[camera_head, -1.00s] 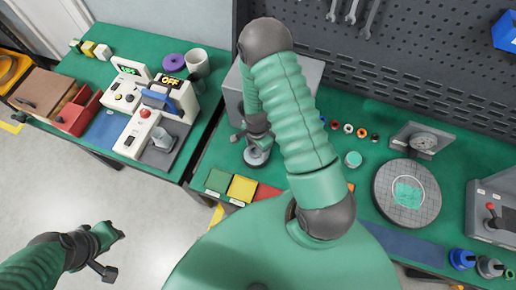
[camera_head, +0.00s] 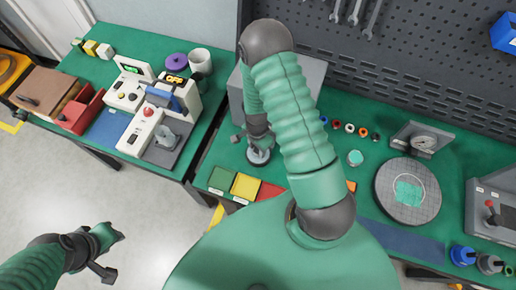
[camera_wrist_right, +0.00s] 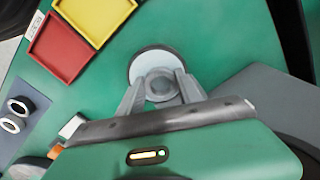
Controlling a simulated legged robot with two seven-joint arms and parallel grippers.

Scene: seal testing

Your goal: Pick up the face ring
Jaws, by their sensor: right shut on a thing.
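My right gripper (camera_wrist_right: 160,95) is low over the green bench, its two grey fingers closed on either side of a small grey round part, seemingly the face ring (camera_wrist_right: 161,84). A round white disc (camera_wrist_right: 156,55) lies beneath it; whether the ring still touches the disc I cannot tell. In the head view my right gripper (camera_head: 259,154) is beside the grey box, and the ring is too small to make out. My left gripper (camera_head: 108,236) hangs over the floor, far from the bench; its jaws are too small to read.
Red (camera_wrist_right: 62,49) and yellow (camera_wrist_right: 102,16) trays lie close to my right gripper. A grey box (camera_head: 300,78) stands behind it. Several small coloured rings, a dial gauge (camera_head: 424,142) and a round grey plate (camera_head: 408,215) are to the right.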

